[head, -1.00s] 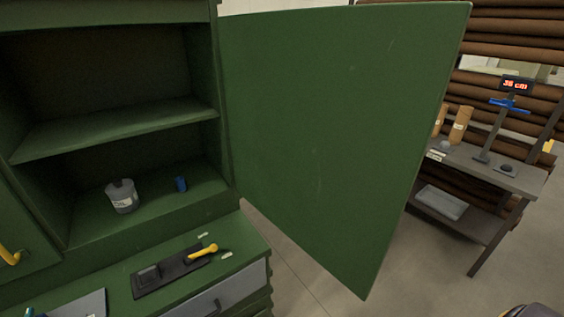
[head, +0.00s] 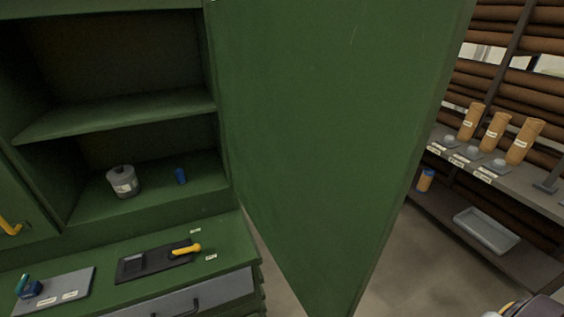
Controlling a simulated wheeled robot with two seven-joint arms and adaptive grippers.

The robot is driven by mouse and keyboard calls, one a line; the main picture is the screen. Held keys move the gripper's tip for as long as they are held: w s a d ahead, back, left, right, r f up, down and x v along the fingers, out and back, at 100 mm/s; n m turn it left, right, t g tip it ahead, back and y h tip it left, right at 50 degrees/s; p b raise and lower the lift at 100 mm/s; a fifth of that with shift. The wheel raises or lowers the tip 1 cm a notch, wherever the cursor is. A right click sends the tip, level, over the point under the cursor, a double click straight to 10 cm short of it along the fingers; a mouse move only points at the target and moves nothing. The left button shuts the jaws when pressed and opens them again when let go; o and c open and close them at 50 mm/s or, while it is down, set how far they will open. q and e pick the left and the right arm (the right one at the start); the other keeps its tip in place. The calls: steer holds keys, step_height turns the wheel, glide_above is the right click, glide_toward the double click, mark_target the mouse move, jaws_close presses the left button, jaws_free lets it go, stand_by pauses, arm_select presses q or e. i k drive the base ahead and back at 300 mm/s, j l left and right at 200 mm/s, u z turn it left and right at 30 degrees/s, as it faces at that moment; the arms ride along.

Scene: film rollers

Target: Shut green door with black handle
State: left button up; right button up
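The green door (head: 335,130) stands wide open, joined along its left edge to the right side of the green cabinet (head: 115,205). I see its broad plain face, and its free edge is toward the right. No black handle shows on this face, so the handle is hidden from here. The cabinet opening beside the door is uncovered and shows its shelf (head: 120,115).
A grey canister (head: 122,182) and a blue cylinder (head: 180,176) stand inside the cabinet. On the counter lie a black tray (head: 140,262) with a yellow-handled tool (head: 186,249) and a grey board (head: 62,290). A rack (head: 495,180) with brown rolls stands at right.

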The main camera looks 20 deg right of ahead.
mark_target(330, 108)
steer(key=l+u, duration=0.3)
steer(key=l, duration=0.45)
steer(key=k+l+u, duration=0.25)
steer(key=l, duration=0.5)
steer(key=i, duration=0.1)
